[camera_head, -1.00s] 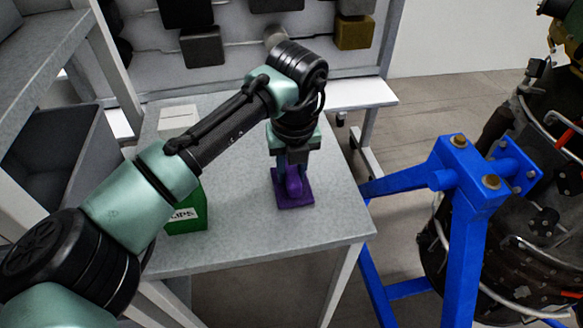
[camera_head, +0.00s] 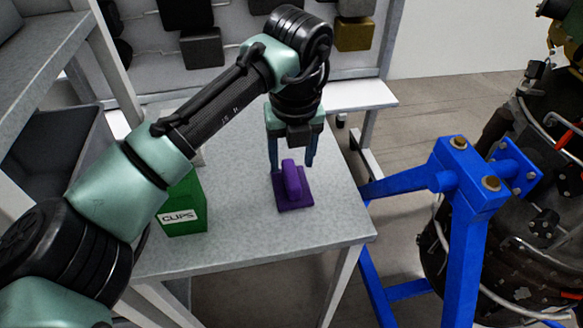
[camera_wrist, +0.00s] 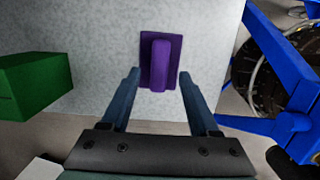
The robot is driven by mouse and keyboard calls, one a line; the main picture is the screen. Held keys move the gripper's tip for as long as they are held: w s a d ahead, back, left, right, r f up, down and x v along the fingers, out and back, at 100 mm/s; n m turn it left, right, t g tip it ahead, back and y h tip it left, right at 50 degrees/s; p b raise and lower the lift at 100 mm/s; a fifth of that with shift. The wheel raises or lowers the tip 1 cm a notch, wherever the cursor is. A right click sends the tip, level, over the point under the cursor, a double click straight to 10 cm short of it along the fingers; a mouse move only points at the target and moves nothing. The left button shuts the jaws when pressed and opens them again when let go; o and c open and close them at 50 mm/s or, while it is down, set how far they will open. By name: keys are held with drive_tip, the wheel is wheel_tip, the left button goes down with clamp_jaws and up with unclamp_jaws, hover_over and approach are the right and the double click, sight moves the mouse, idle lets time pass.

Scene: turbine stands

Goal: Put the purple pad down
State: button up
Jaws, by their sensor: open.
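The purple pad (camera_head: 293,188) lies flat on the grey table (camera_head: 250,230), a square plate with a raised rounded handle on top. My gripper (camera_head: 291,164) is open above and just behind the pad in the head view, its two blue fingers apart and holding nothing. In the wrist view the pad (camera_wrist: 161,62) lies beyond the fingertips, between the lines of the two fingers (camera_wrist: 160,75). The fingers look clear of the handle.
A green box labelled CLIPS (camera_head: 183,207) stands on the table to the left of the pad. A blue stand (camera_head: 455,190) holding a turbine (camera_head: 540,190) is to the right of the table. Bare table top surrounds the pad.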

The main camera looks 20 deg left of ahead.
sight(293, 179)
wheel_tip(293, 179, up, 7)
drive_tip(key=shift+s+d+r, duration=0.2)
drive_tip(key=shift+s+d, duration=0.15)
drive_tip(key=shift+s, duration=0.1)
